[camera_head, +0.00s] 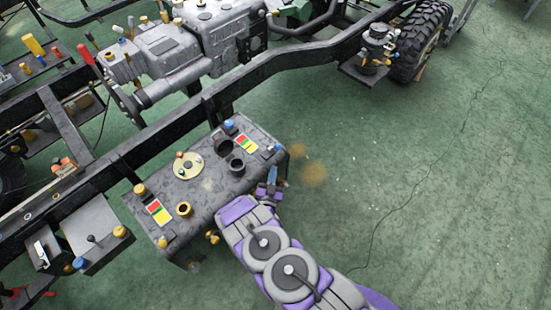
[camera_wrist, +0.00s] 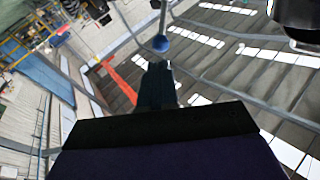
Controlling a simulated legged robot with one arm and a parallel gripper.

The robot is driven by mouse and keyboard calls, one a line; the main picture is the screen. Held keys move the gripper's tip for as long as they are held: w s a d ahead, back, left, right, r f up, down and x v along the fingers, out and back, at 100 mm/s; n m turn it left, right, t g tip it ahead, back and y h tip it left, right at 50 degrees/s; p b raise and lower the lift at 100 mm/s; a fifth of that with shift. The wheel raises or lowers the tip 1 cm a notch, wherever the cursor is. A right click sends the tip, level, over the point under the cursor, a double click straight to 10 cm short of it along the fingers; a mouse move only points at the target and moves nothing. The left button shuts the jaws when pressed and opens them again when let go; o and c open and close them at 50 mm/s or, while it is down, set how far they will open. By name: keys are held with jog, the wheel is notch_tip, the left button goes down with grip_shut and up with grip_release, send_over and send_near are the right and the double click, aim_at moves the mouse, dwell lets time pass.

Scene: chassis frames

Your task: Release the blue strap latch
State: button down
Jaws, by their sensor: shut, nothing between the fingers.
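A grey box-shaped tank (camera_head: 212,165) sits beside the black chassis rail. A small blue part (camera_head: 273,174), apparently the strap latch, shows at its right end, partly mixed with my gripper in the picture. My purple and grey arm comes from the lower right, and my gripper (camera_head: 268,189) is right at that end of the tank. In the wrist view the dark fingers of my gripper (camera_wrist: 155,82) are together and empty. A blue ball on a thin rod (camera_wrist: 160,43) shows just beyond their tips. I cannot tell whether they touch.
Blue knobs (camera_head: 229,124), yellow caps (camera_head: 140,189) and coloured labels sit on the tank. The black frame rail (camera_head: 265,75) runs behind it. A tyre (camera_head: 424,42) stands at the upper right. The green floor (camera_head: 430,180) to the right is clear.

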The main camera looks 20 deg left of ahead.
aim_at(276, 148)
jog(key=b+x, duration=0.1)
jog(key=x, duration=0.6)
jog(key=shift+s+r, duration=0.1)
jog(key=shift+r, duration=0.05)
